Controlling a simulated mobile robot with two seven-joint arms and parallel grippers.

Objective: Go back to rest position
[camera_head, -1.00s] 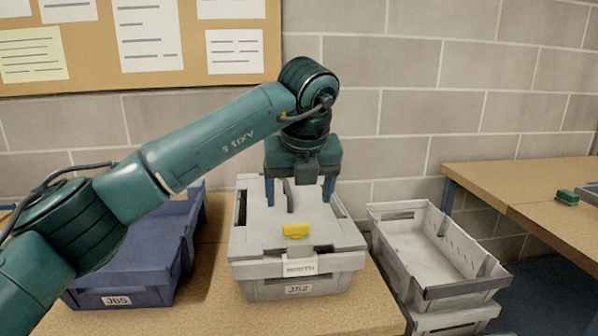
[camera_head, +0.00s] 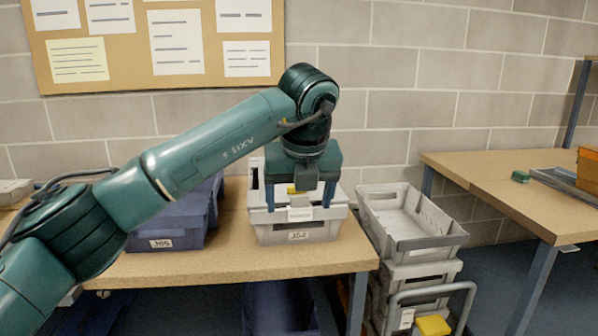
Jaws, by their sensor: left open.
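My left arm comes in from the left. Its left gripper (camera_head: 299,196) points down with two blue fingers apart, open and empty. It shows in front of the grey lidded crate (camera_head: 298,236) labelled J52, and I cannot tell whether it touches it. The crate stands on the wooden table (camera_head: 230,262). The gripper hides much of the lid and most of the yellow piece (camera_head: 292,189) on it. My right gripper does not show.
A blue crate (camera_head: 165,236) labelled J65 stands left of the grey one, partly behind my arm. Stacked grey crates (camera_head: 405,222) on a cart with a handle stand to the right. A second wooden table (camera_head: 490,178) holds a small green item (camera_head: 521,176). The wall is behind.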

